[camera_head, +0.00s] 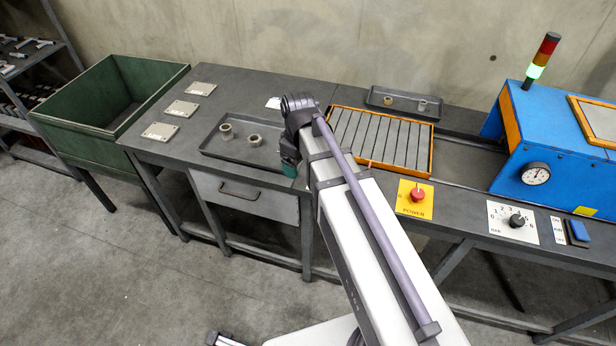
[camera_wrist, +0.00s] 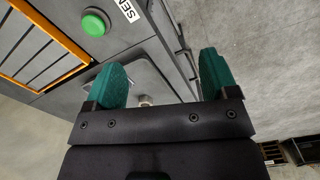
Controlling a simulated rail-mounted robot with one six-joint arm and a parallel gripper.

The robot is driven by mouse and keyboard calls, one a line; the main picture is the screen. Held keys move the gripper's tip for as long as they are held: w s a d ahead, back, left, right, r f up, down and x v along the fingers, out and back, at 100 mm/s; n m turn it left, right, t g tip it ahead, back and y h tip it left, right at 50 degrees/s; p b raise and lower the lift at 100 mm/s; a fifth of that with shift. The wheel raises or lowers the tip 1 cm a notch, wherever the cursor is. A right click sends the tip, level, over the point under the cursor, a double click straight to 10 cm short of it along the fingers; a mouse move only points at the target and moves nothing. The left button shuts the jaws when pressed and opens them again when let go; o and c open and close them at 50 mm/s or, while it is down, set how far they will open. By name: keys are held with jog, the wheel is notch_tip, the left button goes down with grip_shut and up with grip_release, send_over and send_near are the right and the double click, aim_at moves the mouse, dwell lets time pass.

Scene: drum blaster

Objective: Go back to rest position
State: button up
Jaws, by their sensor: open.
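My gripper (camera_wrist: 163,80) shows in the wrist view with its two teal fingers wide apart and nothing between them. In the head view its teal tip (camera_head: 289,170) hangs beside the right end of the dark tray; most of the gripper is hidden behind my arm. My arm reaches out over the front of the bench. The dark tray (camera_head: 216,152) holds two metal ring-like parts, a left one (camera_head: 225,132) and a right one (camera_head: 254,141), apart from my gripper.
An orange-framed slatted rack (camera_head: 430,150) lies right of my arm, with a small tray (camera_head: 405,111) behind it. The blue machine (camera_head: 545,150) stands right. A green bin (camera_head: 85,150) stands left. A green button (camera_wrist: 95,22) shows in the wrist view. Open floor (camera_head: 130,270) lies in front.

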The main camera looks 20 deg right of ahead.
jog(key=s+m, duration=0.7)
jog(key=s, duration=0.3)
jog(key=shift+s, duration=0.2)
jog(key=shift+c, duration=0.3)
dwell(0.4)
